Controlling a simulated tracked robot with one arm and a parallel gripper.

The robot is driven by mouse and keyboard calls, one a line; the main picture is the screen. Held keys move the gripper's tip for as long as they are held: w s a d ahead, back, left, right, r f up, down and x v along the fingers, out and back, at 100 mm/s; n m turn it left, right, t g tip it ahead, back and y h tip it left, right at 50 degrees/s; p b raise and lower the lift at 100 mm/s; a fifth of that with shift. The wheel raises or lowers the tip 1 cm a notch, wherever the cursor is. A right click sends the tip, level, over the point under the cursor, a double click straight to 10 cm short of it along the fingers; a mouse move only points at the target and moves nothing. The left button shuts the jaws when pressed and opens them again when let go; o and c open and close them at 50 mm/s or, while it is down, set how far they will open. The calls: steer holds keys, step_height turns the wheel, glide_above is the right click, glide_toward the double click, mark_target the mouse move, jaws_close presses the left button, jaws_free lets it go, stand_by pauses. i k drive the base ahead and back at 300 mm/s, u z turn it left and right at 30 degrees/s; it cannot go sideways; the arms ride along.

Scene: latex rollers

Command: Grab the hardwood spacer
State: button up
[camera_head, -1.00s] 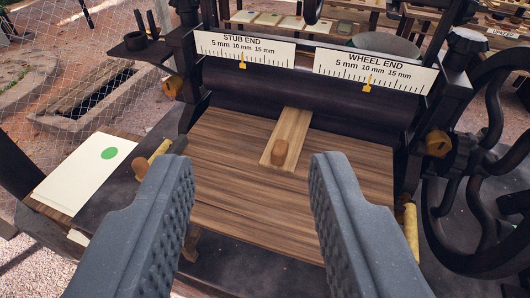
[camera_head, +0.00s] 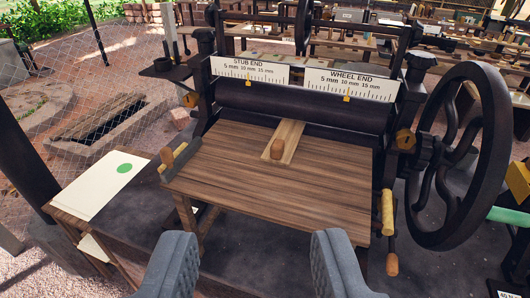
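The roller frame has a stub end scale (camera_head: 248,71) and a wheel end scale (camera_head: 350,84). A large dark handwheel (camera_head: 461,155) stands at the right. A pale sheet with a green dot (camera_head: 110,182) lies at the left. Wooden handles flank the board.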

mark_target(280, 149)
steer(key=z, duration=0.2)
steer(key=i, duration=0.85)
steer(key=u, duration=0.1)
